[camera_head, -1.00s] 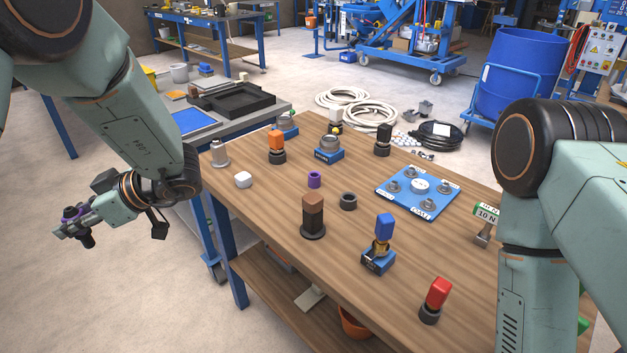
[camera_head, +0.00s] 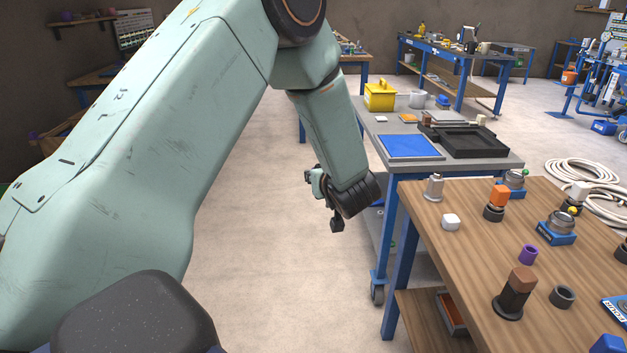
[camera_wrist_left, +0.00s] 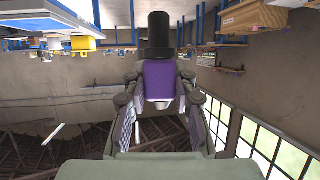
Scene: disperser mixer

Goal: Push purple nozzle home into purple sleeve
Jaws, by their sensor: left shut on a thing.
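My left gripper (camera_wrist_left: 159,82) is shut on the purple nozzle (camera_wrist_left: 159,88), which shows between its fingers in the left wrist view. The nozzle has a purple body and a dark cylinder at one end. In the head view only part of the left gripper (camera_head: 315,182) shows behind my wrist, left of the wooden table, and the nozzle is hidden there. A short purple ring, which looks like the purple sleeve (camera_head: 528,253), stands on the wooden table, well apart from the gripper. My right gripper is not in view.
The wooden table (camera_head: 460,265) also holds a brown-topped dark post (camera_head: 514,295), a dark ring (camera_head: 562,296), a white block (camera_head: 451,222) and an orange-topped piece (camera_head: 497,203). A grey bench (camera_head: 485,160) with a black tray (camera_head: 462,143) stands behind. Open floor lies left of the table.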

